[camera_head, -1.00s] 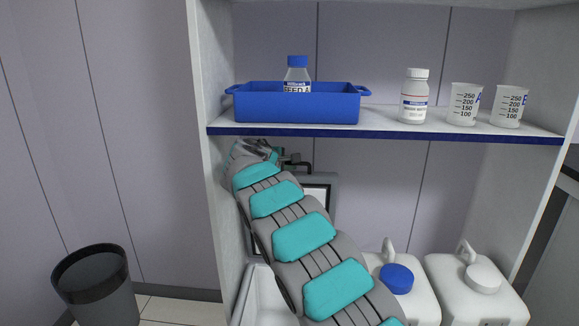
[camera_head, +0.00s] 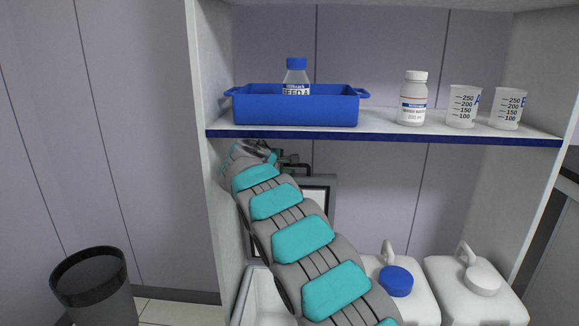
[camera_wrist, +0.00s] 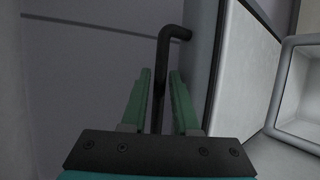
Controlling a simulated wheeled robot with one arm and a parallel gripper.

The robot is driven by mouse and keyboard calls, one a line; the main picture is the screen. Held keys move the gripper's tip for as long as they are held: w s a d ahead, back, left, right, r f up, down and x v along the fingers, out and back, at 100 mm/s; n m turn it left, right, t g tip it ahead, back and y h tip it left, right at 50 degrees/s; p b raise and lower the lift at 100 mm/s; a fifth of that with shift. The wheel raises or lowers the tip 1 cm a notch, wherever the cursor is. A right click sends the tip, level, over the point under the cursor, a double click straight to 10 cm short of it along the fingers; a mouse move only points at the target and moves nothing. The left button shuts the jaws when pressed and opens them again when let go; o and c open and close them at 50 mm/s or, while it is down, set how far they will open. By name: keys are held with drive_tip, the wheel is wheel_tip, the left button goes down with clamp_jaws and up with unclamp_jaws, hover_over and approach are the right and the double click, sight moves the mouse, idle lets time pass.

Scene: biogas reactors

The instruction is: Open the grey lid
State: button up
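A grey panel with a dark frame and white inner face (camera_head: 331,188), likely the grey lid, stands upright below the shelf in the head view, partly hidden by my arm. A dark handle (camera_head: 292,160) shows at its top left. In the wrist view, a black bent bar (camera_wrist: 159,85), apparently this handle, runs between the two green fingers of my gripper (camera_wrist: 159,88). The fingers are apart on either side of it, with gaps visible. A grey surface (camera_wrist: 205,65) lies right of the bar. My gripper is largely hidden in the head view.
The shelf (camera_head: 400,133) above my arm holds a blue tray (camera_head: 295,108) with a bottle, a white bottle (camera_head: 412,100) and two beakers. White canisters (camera_head: 475,290) stand lower right. A white bin (camera_head: 262,295) is beneath my arm. A dark wastebasket (camera_head: 95,290) stands at left.

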drive_tip(key=shift+s+a+r, duration=0.25)
drive_tip(key=shift+s, duration=0.25)
drive_tip(key=s+a+b, duration=0.2)
drive_tip(key=s+a, duration=0.4)
drive_tip(key=s, duration=0.6)
drive_tip(key=shift+a+r+b, duration=0.3)
drive_tip(key=shift+a+r, duration=0.05)
